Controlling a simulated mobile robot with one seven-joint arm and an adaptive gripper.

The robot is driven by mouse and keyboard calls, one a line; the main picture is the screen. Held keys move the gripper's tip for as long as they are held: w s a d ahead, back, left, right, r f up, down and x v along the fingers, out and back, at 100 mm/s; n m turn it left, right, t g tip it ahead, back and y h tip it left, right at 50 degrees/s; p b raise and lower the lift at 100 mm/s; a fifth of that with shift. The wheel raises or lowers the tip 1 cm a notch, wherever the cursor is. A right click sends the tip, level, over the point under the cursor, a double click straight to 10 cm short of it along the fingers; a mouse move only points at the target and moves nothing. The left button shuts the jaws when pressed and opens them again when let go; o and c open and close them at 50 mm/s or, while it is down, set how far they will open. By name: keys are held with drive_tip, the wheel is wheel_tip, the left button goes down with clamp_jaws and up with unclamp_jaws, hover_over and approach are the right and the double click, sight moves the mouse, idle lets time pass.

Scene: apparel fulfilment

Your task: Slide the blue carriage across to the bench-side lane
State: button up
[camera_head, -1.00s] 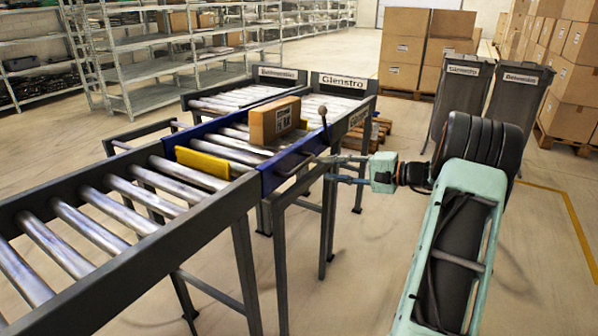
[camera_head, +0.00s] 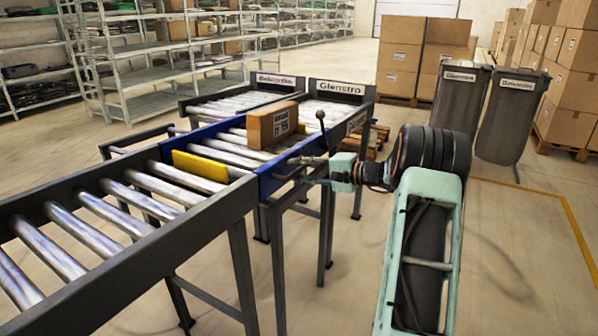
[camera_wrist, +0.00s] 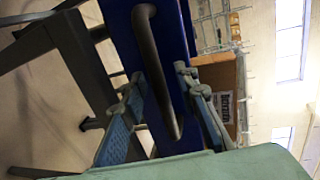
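The blue carriage (camera_head: 267,184) sits between the near roller conveyor and two far lanes, with rollers on top and a cardboard box (camera_head: 271,125) on them. Its side panel also shows in the wrist view (camera_wrist: 185,75). A dark bar handle (camera_wrist: 150,50) stands out from that panel. My gripper (camera_head: 303,170) is at the carriage's right side by the handle. In the wrist view, my gripper's (camera_wrist: 165,112) two blue-padded fingers are apart, one either side of the handle, with visible gaps. Contact cannot be told.
A yellow plate (camera_head: 200,171) stands at the end of the near conveyor (camera_head: 130,262). The right far lane carries a "Glenstro" sign (camera_head: 338,87); the left lane has another sign (camera_head: 276,80). A black-knobbed lever (camera_head: 321,125) rises by the carriage. Dark bins (camera_head: 460,97) stand behind my arm.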

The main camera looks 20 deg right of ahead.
drive_tip(key=shift+c, duration=0.6)
clamp_jaws()
